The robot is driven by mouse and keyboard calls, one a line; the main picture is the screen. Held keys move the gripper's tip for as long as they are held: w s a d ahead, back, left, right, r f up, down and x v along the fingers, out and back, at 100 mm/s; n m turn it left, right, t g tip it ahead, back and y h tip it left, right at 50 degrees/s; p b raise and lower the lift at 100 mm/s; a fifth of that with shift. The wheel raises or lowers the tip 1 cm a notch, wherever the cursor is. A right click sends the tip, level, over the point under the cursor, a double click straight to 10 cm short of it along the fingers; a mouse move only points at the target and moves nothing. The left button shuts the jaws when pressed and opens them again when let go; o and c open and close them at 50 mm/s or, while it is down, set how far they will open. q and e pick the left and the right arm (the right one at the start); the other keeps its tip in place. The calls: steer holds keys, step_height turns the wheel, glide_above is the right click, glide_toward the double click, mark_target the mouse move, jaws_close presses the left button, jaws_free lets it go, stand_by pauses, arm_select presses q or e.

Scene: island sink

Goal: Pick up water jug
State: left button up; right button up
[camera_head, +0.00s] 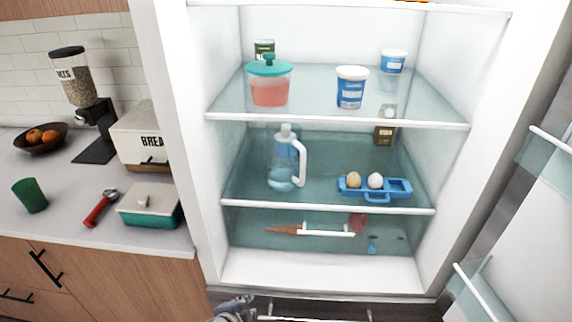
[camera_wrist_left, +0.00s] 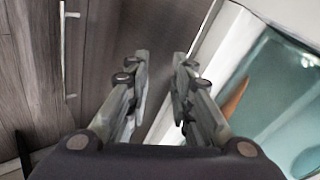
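The water jug (camera_head: 283,160) stands upright on the middle glass shelf of the open fridge, left of centre. It is clear with a white lid, a white handle on its right and bluish water low inside. My left gripper (camera_head: 235,308) shows only partly at the bottom edge of the head view, below the fridge floor and well apart from the jug. In the left wrist view its two fingers (camera_wrist_left: 160,75) are apart with nothing between them. The jug is not visible in the wrist view. My right gripper is in neither view.
A blue egg tray (camera_head: 375,196) with two eggs sits right of the jug. The upper shelf holds a teal-lidded container (camera_head: 270,88) and blue-white tubs (camera_head: 351,88). A carrot (camera_head: 283,230) lies below. The open fridge door (camera_head: 530,205) stands at right, a counter (camera_head: 65,228) at left.

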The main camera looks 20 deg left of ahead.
arm_select(q)
steer(key=w+a+r+m+t+h, duration=0.15)
steer(key=w+r+m+t, duration=0.25)
steer(key=w+r+m, duration=0.6)
steer(key=m+t+h, duration=0.4)
steer(key=m+h, duration=0.3)
steer(key=m, duration=1.1)
glide_toward(301, 170)
steer(key=shift+m, duration=0.3)
steer(key=x, duration=0.3)
steer(key=p+x, duration=0.1)
steer(key=shift+w+d+r, duration=0.1)
steer(key=shift+w+r, duration=0.2)
steer(key=shift+w, duration=0.1)
steer(key=shift+w+d+f, duration=0.15)
steer(key=shift+w+d, duration=0.1)
steer(key=shift+w, duration=0.25)
steer(key=shift+w+d+p, duration=0.1)
steer(key=shift+w+p, duration=0.2)
steer(key=shift+p, duration=0.1)
steer(key=p+x, duration=0.1)
steer(key=x, duration=0.3)
steer(key=shift+w+d+f+p, duration=0.1)
steer(key=shift+w+p, duration=0.1)
steer(key=shift+p, duration=0.1)
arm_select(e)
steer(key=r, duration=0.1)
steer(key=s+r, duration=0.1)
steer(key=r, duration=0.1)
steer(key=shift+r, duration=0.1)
